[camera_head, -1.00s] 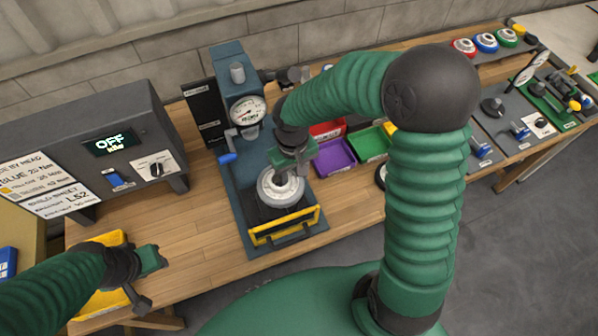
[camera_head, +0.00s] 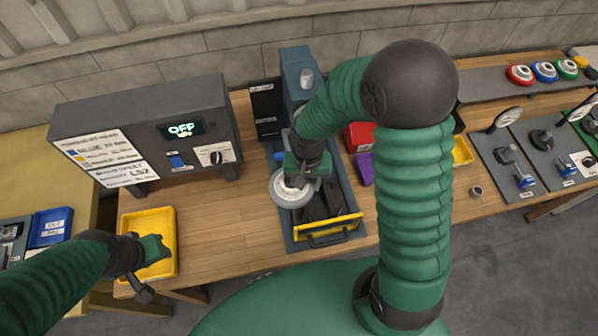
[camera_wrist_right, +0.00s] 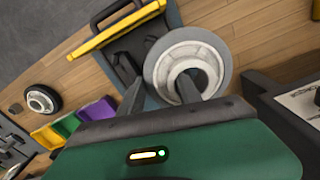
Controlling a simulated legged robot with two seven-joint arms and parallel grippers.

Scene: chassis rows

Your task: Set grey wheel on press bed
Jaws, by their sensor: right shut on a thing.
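The grey wheel (camera_head: 286,196), a pale disc with a raised hub ring, is in my right gripper (camera_head: 297,182). In the right wrist view the wheel (camera_wrist_right: 218,62) has one finger inside its hub ring and the other outside it. The wheel overlaps the left edge of the press bed (camera_head: 335,202), a dark block with a yellow front bar; whether it touches the bed is unclear. The bed's dark top (camera_wrist_right: 130,50) shows beside the wheel in the wrist view. My left gripper (camera_head: 160,249) is over the yellow tray; its jaw opening is unclear.
The press column (camera_head: 297,65) stands behind the bed. A grey control box (camera_head: 140,125) reading OFF is at the left, above the yellow tray (camera_head: 148,222). Red (camera_head: 359,136) and purple (camera_head: 364,168) bins sit right of the press. Bare wood lies between tray and press.

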